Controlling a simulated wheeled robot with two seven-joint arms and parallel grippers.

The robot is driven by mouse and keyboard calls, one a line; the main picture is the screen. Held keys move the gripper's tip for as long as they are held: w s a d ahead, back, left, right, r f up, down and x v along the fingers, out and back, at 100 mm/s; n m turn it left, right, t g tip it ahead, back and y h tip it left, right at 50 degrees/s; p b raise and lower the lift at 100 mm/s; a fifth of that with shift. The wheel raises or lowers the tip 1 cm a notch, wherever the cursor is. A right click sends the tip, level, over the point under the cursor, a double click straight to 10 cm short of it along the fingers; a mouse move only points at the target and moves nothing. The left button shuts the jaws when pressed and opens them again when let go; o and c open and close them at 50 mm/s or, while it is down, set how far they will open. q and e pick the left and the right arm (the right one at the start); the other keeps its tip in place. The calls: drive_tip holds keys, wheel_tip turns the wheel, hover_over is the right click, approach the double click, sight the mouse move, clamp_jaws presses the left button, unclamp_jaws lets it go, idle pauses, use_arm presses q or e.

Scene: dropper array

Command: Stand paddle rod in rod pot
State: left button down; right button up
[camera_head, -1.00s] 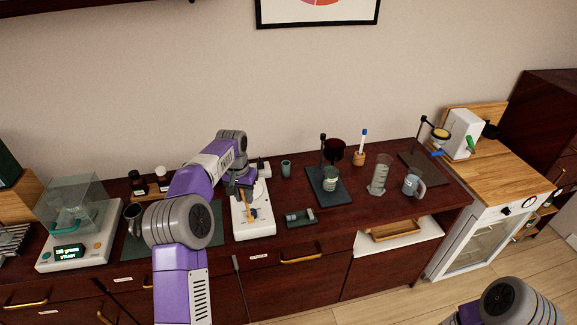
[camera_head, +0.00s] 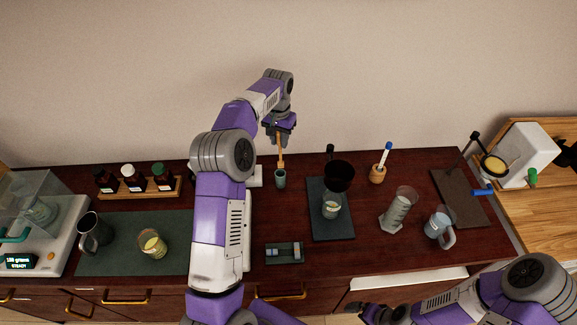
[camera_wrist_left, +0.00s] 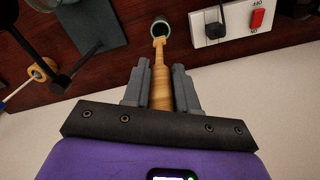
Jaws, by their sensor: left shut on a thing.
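My left gripper (camera_head: 279,138) is shut on the upper part of the wooden paddle rod (camera_head: 281,156), which hangs down nearly upright. The small dark green rod pot (camera_head: 280,180) stands on the counter directly below it. In the left wrist view, the rod (camera_wrist_left: 160,82) lies between the two grey fingers (camera_wrist_left: 160,88), and its narrow end meets the near rim of the pot's round mouth (camera_wrist_left: 160,26). I cannot tell whether the tip is inside the mouth or just above it. My right gripper (camera_head: 372,313) is low at the bottom edge, its jaws unclear.
A funnel stand (camera_head: 317,224) is right of the pot, with a wooden holder (camera_head: 377,175) beyond. A glass cylinder (camera_head: 398,208) and a jug (camera_head: 438,222) stand farther right. Bottles (camera_head: 133,178) and a beaker (camera_head: 152,245) are left. A small grey device (camera_head: 285,252) lies in front.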

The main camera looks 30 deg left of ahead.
use_arm(q)
wheel_tip(320, 180, down, 9)
drive_tip(key=shift+s, duration=0.3)
drive_tip(key=shift+f, duration=0.2)
drive_tip(key=c, duration=0.9)
unclamp_jaws()
wheel_tip(320, 180, up, 12)
drive_tip(key=shift+r, duration=0.15)
